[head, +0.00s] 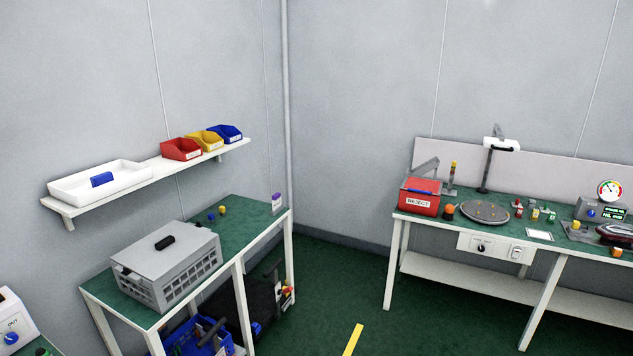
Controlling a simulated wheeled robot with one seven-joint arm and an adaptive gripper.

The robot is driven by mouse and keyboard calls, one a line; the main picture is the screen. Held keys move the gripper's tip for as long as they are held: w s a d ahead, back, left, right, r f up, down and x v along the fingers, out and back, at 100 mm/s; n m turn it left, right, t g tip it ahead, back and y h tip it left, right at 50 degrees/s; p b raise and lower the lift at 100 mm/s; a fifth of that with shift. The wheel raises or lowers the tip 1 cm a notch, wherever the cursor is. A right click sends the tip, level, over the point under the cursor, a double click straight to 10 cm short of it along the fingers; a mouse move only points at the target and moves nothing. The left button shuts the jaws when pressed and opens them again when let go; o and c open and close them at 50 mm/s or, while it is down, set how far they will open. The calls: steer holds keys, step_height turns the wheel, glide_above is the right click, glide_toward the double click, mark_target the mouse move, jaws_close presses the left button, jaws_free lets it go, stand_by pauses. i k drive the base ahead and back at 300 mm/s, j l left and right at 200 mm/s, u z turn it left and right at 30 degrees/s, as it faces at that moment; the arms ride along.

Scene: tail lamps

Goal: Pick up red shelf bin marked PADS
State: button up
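A red shelf bin (181,149) sits on the white wall shelf (134,180) at the left, with a small white label on its front. The label is too small to read. A yellow bin (205,140) stands close beside it on the right, and a blue bin (227,133) stands beyond that at the shelf's far end. My gripper does not show in the head view.
A white tray with a blue block (102,180) lies on the shelf left of the bins. Below is a green-topped bench (243,223) with a grey lidded crate (165,262). Another bench (455,222) with a red REJECT box (419,198) stands at right. Open green floor (335,280) lies between.

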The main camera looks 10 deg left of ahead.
mark_target(182, 149)
steer(key=i+u, duration=0.45)
steer(key=i+l+u, duration=0.3)
steer(key=i+u, duration=0.15)
steer(key=i, duration=0.15)
steer(key=i+l+u, duration=0.5)
steer(key=j, duration=0.1)
